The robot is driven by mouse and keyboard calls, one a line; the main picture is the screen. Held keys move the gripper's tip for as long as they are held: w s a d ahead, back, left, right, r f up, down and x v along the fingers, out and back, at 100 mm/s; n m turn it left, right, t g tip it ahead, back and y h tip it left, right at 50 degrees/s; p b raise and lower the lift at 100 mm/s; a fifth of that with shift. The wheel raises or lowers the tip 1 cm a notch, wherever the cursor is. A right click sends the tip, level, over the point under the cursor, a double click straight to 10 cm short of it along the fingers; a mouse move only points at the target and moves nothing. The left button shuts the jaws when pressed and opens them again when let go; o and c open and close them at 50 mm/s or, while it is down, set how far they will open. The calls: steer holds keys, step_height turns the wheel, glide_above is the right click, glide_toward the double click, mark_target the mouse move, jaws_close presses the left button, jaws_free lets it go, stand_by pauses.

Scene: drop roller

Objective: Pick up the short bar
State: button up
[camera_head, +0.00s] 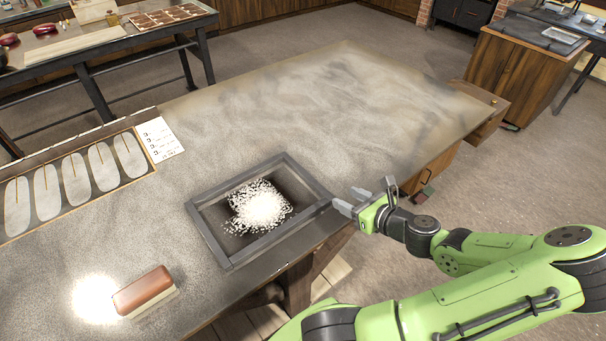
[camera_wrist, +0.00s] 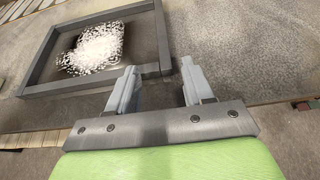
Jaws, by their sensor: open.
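My gripper (camera_head: 347,198) is open beside the right corner of a dark grey rectangular frame (camera_head: 308,178) on the worktable. The frame is made of straight bars, two shorter and two longer; I cannot tell for certain which piece is the short bar. In the wrist view my two fingers (camera_wrist: 158,66) are spread, with the frame's near right corner showing beyond and between their tips. The frame's near bar (camera_wrist: 85,85) runs left from there. Nothing is held between the fingers, and I cannot tell whether they touch the frame.
White granules (camera_head: 262,203) lie inside the frame. A brown-topped block (camera_head: 142,290) stands near the front left. A rack of pale sole-shaped pieces (camera_head: 75,178) and a white card (camera_head: 160,139) lie at left. The worktable's far part (camera_head: 330,95) is clear.

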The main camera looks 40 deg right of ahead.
mark_target(314, 182)
steer(key=x, duration=0.4)
steer(key=b+x, duration=0.1)
steer(key=x, duration=0.8)
steer(key=shift+w+d+f+b, duration=0.25)
steer(key=shift+f+b, duration=0.1)
steer(key=shift+f, duration=0.1)
jaws_close()
steer(key=shift+r, duration=0.15)
